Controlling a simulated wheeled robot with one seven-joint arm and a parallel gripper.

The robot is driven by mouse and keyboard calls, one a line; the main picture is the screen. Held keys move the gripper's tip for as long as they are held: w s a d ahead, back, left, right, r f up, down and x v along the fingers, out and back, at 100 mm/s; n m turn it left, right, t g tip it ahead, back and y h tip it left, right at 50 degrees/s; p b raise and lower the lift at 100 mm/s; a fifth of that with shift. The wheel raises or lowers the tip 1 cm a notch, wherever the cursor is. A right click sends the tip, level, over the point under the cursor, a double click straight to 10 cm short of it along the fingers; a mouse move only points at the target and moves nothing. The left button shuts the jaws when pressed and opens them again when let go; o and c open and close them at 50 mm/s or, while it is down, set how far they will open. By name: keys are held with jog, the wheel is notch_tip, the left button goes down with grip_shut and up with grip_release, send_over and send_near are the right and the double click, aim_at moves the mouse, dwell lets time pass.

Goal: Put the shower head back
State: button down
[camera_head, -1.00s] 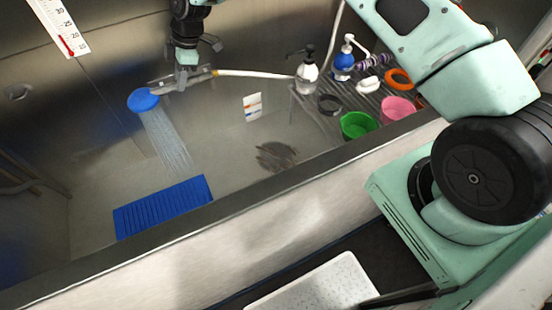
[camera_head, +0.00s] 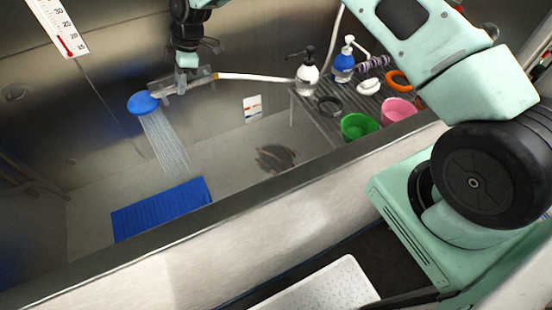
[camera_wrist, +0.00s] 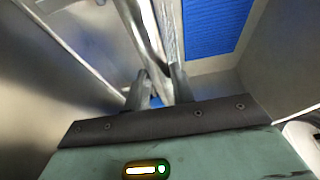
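The shower head (camera_head: 143,103) has a round blue face and a grey handle. Water sprays down from it into the tub. My gripper (camera_head: 186,84) is at the tub's back wall, shut around the handle, with the blue head hanging to its left. In the wrist view the fingers (camera_wrist: 157,88) lie on both sides of a silvery bar, with a bit of blue between their tips. A white hose (camera_head: 255,77) runs right from the handle. I cannot clearly make out a holder for the shower head.
A blue mat (camera_head: 162,208) lies on the tub floor below the spray; it also shows in the wrist view (camera_wrist: 215,27). A rack (camera_head: 317,115) at right carries pump bottles (camera_head: 307,75), a green bowl (camera_head: 357,126) and a pink bowl (camera_head: 397,109). The tub's front rim (camera_head: 250,188) crosses the view.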

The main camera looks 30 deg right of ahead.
jog(key=c, duration=1.1)
grip_release()
jog(key=b+v, duration=0.2)
jog(key=v, duration=0.5)
jog(key=shift+d+r, duration=0.1)
jog(key=shift+r, duration=0.2)
jog(key=s+a+r+m+h, duration=0.1)
jog(key=s+a+r, duration=0.25)
jog(key=s, duration=0.65)
jog(key=s+a+r+m+h, duration=0.15)
jog(key=s+r, duration=0.25)
jog(key=s, duration=0.5)
jog(key=s+d+m, duration=0.4)
jog(key=s+d, duration=0.1)
jog(key=s, duration=0.7)
jog(key=s+d+m+h, duration=0.1)
jog(key=s+d+m, duration=0.2)
jog(key=s, duration=1)
jog(key=d, duration=0.3)
jog(key=shift+s+r+m, duration=0.2)
jog(key=shift+m, duration=0.15)
